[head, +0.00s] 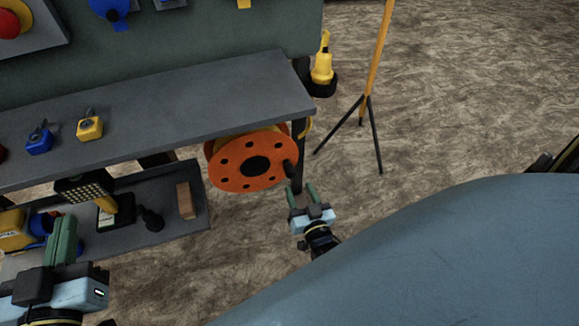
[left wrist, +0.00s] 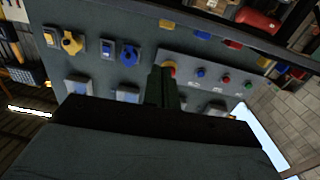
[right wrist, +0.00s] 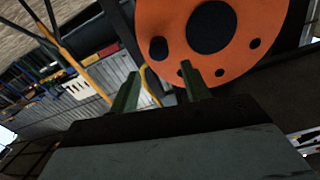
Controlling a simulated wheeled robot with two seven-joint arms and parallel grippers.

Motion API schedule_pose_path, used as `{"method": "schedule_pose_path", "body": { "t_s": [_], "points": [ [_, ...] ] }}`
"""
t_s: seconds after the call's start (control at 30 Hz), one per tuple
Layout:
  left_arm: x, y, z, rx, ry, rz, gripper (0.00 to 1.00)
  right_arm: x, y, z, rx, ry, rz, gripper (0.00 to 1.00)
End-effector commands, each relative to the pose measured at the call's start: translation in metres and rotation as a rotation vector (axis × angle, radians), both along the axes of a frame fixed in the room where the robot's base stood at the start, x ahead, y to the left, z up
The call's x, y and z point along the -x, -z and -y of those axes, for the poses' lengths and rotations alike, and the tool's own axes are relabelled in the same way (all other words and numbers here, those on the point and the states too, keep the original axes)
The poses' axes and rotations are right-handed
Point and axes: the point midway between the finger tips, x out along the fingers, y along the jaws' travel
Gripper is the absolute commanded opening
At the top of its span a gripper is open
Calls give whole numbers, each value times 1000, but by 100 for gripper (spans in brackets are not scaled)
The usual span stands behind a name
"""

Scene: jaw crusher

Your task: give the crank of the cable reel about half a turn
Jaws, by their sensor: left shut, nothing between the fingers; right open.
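The cable reel (head: 228,176) is an orange disc with a black hub and a ring of dark holes, mounted under the right end of the grey bench. Its black crank handle (head: 289,168) sticks out at the disc's right edge. In the right wrist view the handle (right wrist: 159,48) shows near the disc's lower left. My right gripper (head: 302,193) is open and empty, just below and in front of the handle, apart from it. Its green fingers also show in the right wrist view (right wrist: 160,85). My left gripper (head: 62,238) is shut and empty at the lower left, near the low shelf.
The grey bench top (head: 200,105) carries blue and yellow padlocks (head: 89,126). The lower shelf (head: 180,225) holds a lamp and a wooden block (head: 186,200). A yellow post on a black tripod (head: 368,100) stands right of the reel. Floor between is clear.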

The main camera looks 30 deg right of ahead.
Motion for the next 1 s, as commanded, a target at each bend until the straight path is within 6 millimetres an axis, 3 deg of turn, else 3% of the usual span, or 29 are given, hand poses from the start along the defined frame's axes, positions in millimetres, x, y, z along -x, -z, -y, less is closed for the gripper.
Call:
{"method": "schedule_pose_path", "body": {
  "t_s": [0.5, 0.73, 1.0],
  "points": [
    [18, -73, 8, 151, 29, 480, 0, -63, 1, 15, 1, 0, 1, 47],
    [26, -83, 6, 184, 28, 598, 0, -83, 2, 20, 1, 0, -1, 47],
    [28, -87, 5, 192, 28, 627, 0, -88, 0, 22, 1, 0, -2, 47]
  ]
}}
